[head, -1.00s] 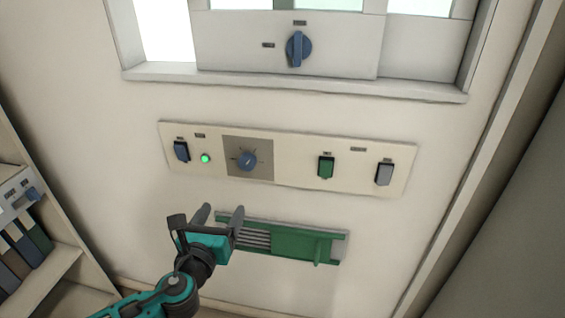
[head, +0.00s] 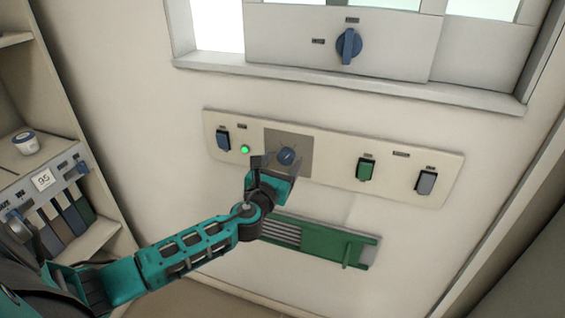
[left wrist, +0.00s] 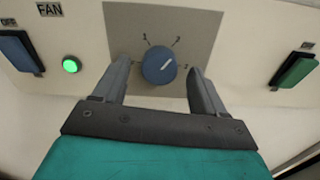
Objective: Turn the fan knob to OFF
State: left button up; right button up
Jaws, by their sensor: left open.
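The fan knob (head: 287,156) is a small blue round dial on a grey square plate in the white wall panel. My left gripper (head: 277,166) is at the panel, open. In the left wrist view its two fingers (left wrist: 158,75) stand on either side of the knob, with a gap visible on each side. A FAN label (left wrist: 49,9) and a lit green lamp (left wrist: 71,65) are left of the plate. My right gripper is not in view.
A blue switch (head: 223,139) is at the panel's left, a green one (head: 365,168) and a grey one (head: 426,182) at its right. A green slotted fixture (head: 355,247) is below. A larger blue knob (head: 348,46) is above. Shelves (head: 20,158) stand left.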

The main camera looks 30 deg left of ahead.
pick_arm(q)
jog(key=shift+w+a, duration=0.1)
jog(key=shift+w, duration=0.45)
jog(key=c, duration=1.1)
jog(key=shift+o, duration=0.2)
